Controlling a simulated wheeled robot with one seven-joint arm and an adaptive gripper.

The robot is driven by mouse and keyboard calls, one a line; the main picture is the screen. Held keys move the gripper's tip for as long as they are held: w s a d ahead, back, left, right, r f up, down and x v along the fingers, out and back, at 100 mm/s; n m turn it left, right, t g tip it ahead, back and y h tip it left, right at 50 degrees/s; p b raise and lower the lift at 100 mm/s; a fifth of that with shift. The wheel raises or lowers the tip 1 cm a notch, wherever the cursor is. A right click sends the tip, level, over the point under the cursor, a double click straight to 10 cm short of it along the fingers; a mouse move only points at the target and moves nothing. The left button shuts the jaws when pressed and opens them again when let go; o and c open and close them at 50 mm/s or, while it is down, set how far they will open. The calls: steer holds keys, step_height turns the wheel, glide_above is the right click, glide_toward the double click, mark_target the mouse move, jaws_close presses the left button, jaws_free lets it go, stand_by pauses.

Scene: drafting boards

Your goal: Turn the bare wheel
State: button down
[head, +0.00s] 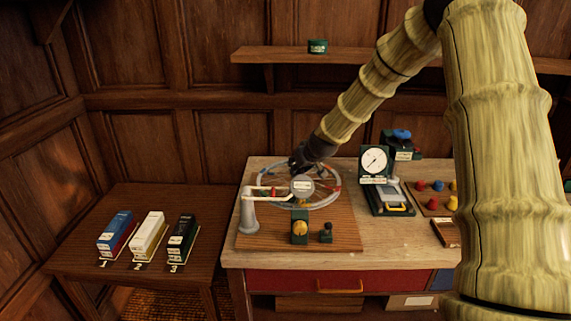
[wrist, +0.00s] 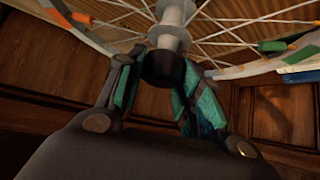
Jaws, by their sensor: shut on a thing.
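The bare spoked wheel (head: 339,190) stands over a wooden base board on the bench, with a pale rim and small coloured markers on its spokes. My gripper (head: 298,161) reaches it from above at its back side in the head view. In the wrist view my gripper (wrist: 158,74) has its teal-padded fingers on both sides of a dark cap or axle end (wrist: 161,68), below the wheel's silver hub (wrist: 172,28). The jaws are closed on that dark end. The contact is partly hidden by the fingers, and small in the head view.
A grey post (head: 249,213) with an arm stands at the wheel's left. A green block with a yellow knob (head: 299,228) sits in front. A dial gauge (head: 374,160) stands to the right. Several coloured knobs are farther right.

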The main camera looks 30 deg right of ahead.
steer(key=shift+w+r+m+h, duration=0.1)
steer(key=shift+m+h, duration=0.2)
stand_by(0.4)
steer(key=c, duration=1.3)
jaws_free()
steer(key=o, duration=0.4)
steer(key=shift+w+f, duration=0.1)
steer(key=shift+f, duration=0.1)
steer(key=shift+c, duration=0.2)
steer(key=shift+r, duration=0.1)
steer(key=v, duration=1.2)
steer(key=shift+d, duration=0.1)
